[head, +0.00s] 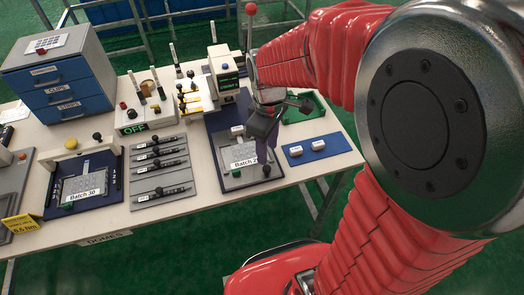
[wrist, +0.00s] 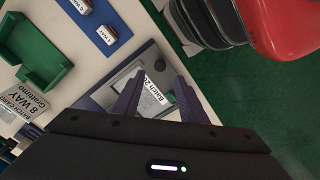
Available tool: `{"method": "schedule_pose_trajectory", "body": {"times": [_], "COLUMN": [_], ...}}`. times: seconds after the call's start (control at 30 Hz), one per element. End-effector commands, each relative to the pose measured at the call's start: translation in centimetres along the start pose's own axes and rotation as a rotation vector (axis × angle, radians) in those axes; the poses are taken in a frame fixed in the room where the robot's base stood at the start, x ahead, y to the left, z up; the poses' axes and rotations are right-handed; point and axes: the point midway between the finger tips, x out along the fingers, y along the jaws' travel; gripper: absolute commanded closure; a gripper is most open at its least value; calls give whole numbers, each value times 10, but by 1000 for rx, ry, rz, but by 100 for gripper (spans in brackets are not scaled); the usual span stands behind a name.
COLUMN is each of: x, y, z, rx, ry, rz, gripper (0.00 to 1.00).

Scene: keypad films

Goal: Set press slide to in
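The press (head: 226,84) stands at the right part of the table, with a green display and a red-ball lever. Its slide (head: 232,180), a grey plate carrying a card marked "Batch 2", sits out in front of the press column on a dark blue base. A small black knob (head: 266,170) shows at the slide's front right. My gripper (head: 262,148) hangs above the right side of the slide, partly covering it. In the wrist view my gripper (wrist: 156,88) has two purple fingers spread apart, with the slide and its card (wrist: 150,98) seen between and below them. Nothing is held.
A green tray (head: 305,108) and a blue mat (head: 291,158) with two white blocks lie right of the press. A grey panel of black sliders (head: 160,165) and a second station marked "Batch 30" (head: 85,185) are left. A blue drawer cabinet (head: 60,80) stands back left.

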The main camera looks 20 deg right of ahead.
Motion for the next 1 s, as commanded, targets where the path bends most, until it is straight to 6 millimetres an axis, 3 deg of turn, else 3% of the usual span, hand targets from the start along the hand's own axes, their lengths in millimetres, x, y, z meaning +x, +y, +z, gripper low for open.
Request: {"method": "schedule_pose_trajectory", "body": {"times": [0.3, 0.5, 0.9, 1.0], "x": [50, 73, 80, 80], "y": [-1, 0, 0, 0], "z": [1, 0, 0, 0], "rx": [0, 0, 0, 0], "ry": [-3, -2, 0, 0], "rz": [-3, -2, 1, 1], "gripper": [61, 61, 61, 67]}}
